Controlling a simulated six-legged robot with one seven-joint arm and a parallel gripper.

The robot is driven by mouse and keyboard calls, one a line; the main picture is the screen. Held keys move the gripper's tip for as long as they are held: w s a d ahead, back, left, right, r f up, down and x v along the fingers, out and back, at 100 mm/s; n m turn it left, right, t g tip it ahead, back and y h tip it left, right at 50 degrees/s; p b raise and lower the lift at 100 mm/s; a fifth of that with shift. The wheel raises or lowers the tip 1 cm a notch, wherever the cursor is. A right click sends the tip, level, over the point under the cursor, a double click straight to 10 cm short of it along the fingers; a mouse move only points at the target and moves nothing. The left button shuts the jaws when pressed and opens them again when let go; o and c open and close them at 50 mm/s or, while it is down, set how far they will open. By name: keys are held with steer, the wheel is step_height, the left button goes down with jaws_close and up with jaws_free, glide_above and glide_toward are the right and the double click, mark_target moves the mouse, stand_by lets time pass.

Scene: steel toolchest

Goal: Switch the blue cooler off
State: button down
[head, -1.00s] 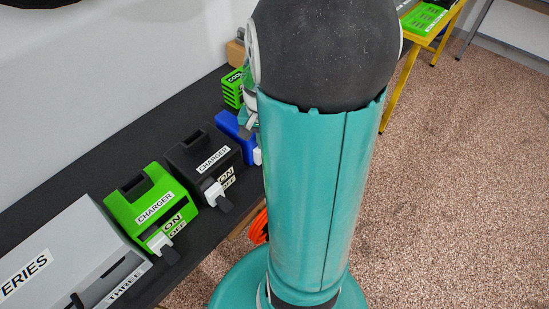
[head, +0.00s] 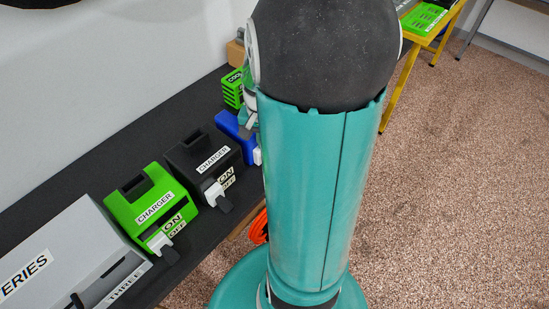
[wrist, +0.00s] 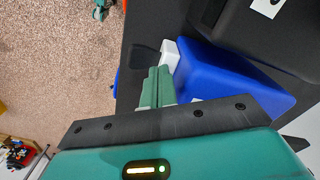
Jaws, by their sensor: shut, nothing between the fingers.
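A blue box (head: 235,131) stands on the dark bench, mostly hidden behind my arm in the head view. No label on it is readable, so I cannot tell whether it is the cooler. In the wrist view the blue box (wrist: 225,80) lies right of my gripper, with a white switch part (wrist: 170,53) and a dark lever (wrist: 145,59) at its front. My gripper (wrist: 158,72) is shut and empty, its fingertips close to the white part. I cannot tell whether they touch. The switch's position is unclear.
A black charger (head: 196,158) and a green charger (head: 140,205) stand along the bench, each with an ON/OFF switch. A green box (head: 232,92) with a partly hidden label stands behind the blue one. A yellow stand (head: 400,85) is at the right. Open floor lies in front.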

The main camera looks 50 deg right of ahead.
steer(key=shift+r, duration=3.2)
steer(key=shift+a, duration=0.1)
steer(key=s+a+r+n+t, duration=0.2)
steer(key=a+r+n, duration=0.3)
steer(key=a, duration=0.6)
steer(key=s+a+r+n+t, duration=0.2)
steer(key=a+r+n, duration=0.4)
steer(key=a, duration=0.5)
steer(key=shift+s+a+r+n+t, duration=0.3)
steer(key=shift+s+a+t, duration=0.05)
steer(key=shift+t, duration=0.45)
steer(key=shift+w+d, duration=0.1)
